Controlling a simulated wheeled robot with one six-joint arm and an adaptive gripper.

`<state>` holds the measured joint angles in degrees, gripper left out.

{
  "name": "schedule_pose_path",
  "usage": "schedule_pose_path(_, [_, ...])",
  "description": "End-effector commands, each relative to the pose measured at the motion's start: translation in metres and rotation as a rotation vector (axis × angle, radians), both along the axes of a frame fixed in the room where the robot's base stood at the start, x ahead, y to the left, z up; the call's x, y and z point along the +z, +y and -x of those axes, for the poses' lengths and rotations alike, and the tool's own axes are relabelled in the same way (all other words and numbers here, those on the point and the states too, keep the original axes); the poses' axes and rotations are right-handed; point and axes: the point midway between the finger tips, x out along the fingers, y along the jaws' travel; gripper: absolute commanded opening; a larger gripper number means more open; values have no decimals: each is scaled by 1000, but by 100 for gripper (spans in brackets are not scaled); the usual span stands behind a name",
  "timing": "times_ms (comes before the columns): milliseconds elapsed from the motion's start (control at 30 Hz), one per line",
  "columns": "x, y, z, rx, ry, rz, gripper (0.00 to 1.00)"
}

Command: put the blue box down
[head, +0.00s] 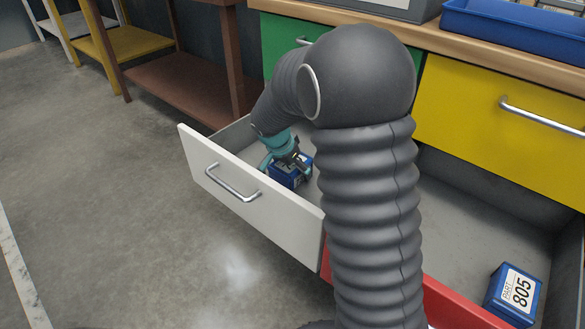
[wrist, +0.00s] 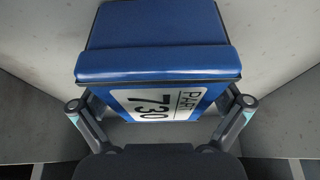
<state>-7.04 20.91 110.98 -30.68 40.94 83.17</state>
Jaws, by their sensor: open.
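The blue box (head: 285,180) stands inside the open white-fronted drawer (head: 285,232), close behind its front panel. In the wrist view the blue box (wrist: 155,65) fills the middle and carries a white label reading PART 730. My gripper (head: 291,163) is open and reaches down into the drawer at the box. In the wrist view its two fingers stand one on each side of the box's labelled end. Whether the fingertips touch the box cannot be told. The box's underside is hidden.
A red-fronted drawer (head: 455,305) is open at the right, with another blue box (head: 514,293) labelled PART 805 inside. Closed green (head: 281,38) and yellow (head: 480,110) drawers lie behind, under the worktop. A brown shelf unit (head: 185,85) stands at the back left. Floor at left is clear.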

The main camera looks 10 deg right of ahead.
Motion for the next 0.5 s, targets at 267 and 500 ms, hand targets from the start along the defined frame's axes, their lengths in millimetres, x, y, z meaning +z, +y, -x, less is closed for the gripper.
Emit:
schedule_pose_path(267, [25,8,4,2,-4,-1,100])
schedule_pose_path(500, [58,19,13,0,-2,-1,100])
